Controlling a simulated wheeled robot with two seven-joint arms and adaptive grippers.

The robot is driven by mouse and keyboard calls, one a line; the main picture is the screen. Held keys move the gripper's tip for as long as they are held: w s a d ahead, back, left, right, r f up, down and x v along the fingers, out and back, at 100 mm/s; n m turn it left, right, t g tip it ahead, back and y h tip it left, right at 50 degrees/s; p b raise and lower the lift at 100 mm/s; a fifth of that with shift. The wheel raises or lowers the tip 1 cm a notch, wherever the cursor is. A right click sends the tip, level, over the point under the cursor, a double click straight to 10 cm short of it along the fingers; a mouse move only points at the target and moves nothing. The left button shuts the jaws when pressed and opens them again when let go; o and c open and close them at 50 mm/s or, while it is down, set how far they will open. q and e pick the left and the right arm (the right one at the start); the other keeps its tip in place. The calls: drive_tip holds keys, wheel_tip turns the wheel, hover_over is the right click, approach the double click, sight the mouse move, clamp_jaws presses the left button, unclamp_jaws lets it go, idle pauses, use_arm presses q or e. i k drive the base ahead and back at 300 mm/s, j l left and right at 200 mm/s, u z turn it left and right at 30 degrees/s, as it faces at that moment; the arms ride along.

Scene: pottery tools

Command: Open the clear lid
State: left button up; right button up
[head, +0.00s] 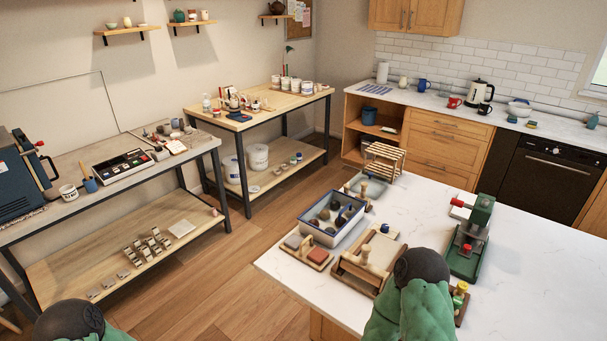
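A box (317,234) with grey-white walls and a blue rim stands on the white island counter, left of its middle. Several dark and light small objects show inside it or through a clear top. I cannot tell for sure whether a clear lid lies over it; no lid edge or handle is distinct. My two arms show as green links with dark round joints, one at the bottom left and one at the bottom centre right. Neither gripper's fingers are in view.
On the white counter (520,262), a wooden board with blocks (307,251), a wooden frame tray (362,272) and a green press (470,240) stand near the box. A wooden rack (384,162) is behind it. The counter's right part is clear.

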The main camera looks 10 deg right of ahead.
sight(350, 205)
drive_tip(key=i+j+z, duration=0.3)
drive_tip(key=i+j, duration=0.45)
